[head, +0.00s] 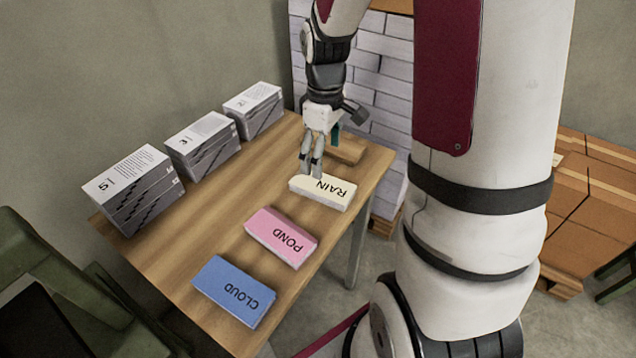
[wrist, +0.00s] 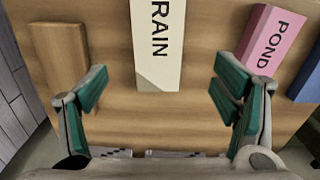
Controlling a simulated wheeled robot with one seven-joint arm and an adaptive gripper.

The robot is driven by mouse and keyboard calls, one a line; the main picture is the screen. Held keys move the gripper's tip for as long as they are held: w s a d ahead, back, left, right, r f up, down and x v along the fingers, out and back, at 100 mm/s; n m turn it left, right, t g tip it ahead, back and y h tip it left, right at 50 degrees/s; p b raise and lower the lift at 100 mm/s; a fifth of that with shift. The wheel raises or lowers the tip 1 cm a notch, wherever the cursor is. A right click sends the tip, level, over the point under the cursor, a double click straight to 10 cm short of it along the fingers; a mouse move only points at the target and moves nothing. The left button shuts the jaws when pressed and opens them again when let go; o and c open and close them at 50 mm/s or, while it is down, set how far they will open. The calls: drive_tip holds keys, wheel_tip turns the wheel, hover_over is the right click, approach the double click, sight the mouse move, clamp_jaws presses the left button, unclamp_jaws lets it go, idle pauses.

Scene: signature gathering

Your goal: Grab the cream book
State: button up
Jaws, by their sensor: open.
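The cream book (head: 333,194), marked RAIN, lies flat on the wooden table (head: 230,206) near its right end. My gripper (head: 312,172) is above the table at the book's far left end, pointing down. In the wrist view the cream book (wrist: 158,45) lies at the top middle, between the lines of the two open fingers. My gripper (wrist: 158,97) is open and empty, with green pads on both sides. The near end of the book shows just ahead of the fingertips. How high the fingers are above the book is hard to tell.
A pink POND book (head: 281,238) and a blue CLOUD book (head: 235,290) lie nearer on the table. A small wooden block (head: 346,149) is beyond the gripper. Several paper stacks (head: 203,145) line the back edge. Bare wood lies between the books and stacks.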

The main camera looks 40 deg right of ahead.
sight(323, 184)
drive_tip(key=f, duration=0.9)
drive_tip(key=shift+w, duration=0.2)
drive_tip(key=shift+r, duration=0.1)
drive_tip(key=c, duration=1.4)
